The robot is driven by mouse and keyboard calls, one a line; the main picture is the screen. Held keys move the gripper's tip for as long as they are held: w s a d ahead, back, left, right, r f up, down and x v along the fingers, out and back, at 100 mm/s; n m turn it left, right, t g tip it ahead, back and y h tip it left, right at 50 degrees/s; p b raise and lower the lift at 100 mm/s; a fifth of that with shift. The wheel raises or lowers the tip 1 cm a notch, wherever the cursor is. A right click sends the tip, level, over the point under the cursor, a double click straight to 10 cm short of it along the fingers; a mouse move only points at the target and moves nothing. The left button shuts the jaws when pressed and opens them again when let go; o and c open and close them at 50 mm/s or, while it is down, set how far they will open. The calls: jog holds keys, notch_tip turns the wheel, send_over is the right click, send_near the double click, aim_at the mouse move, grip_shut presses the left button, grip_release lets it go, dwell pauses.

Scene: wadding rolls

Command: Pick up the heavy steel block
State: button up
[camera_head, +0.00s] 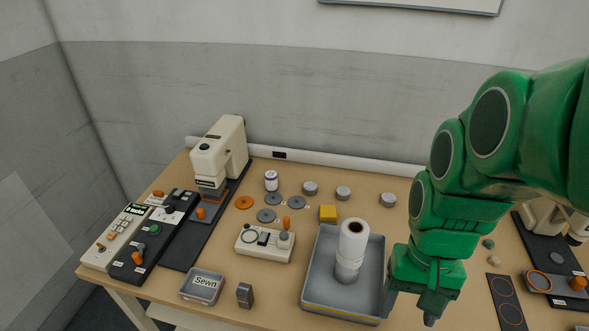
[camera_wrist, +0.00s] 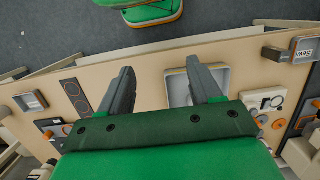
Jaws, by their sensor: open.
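A small dark grey metal block (camera_head: 245,295), which looks like the steel block, stands upright near the table's front edge, just right of the grey tray labelled "Sewn" (camera_head: 203,286). In the wrist view the block (camera_wrist: 275,53) shows at the upper right beside the label. My gripper (camera_head: 410,308) is well to the right of the block, just beyond the right wall of a large grey tray, pointing down. In the wrist view my gripper (camera_wrist: 160,72) has its two fingers wide apart with nothing between them; the block is far to their right.
The large grey tray (camera_head: 318,262) holds a standing white roll (camera_head: 353,240) between my gripper and the block. Machines and control panels stand on the left and right.

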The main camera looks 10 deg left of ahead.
jog(key=w+a+f, duration=0.3)
jog(key=w+a, duration=0.4)
jog(key=a, duration=0.2)
jog(key=g, duration=0.2)
send_near(244, 306)
jog(key=shift+w+r, duration=0.15)
jog(key=shift+w, duration=0.1)
jog(key=shift+s+a+f, duration=0.15)
jog(key=shift+a+f, duration=0.05)
jog(key=shift+f, duration=0.15)
jog(key=shift+x, duration=3.7)
jog(key=shift+s+d, duration=0.1)
jog(key=shift+d, duration=0.1)
grip_shut()
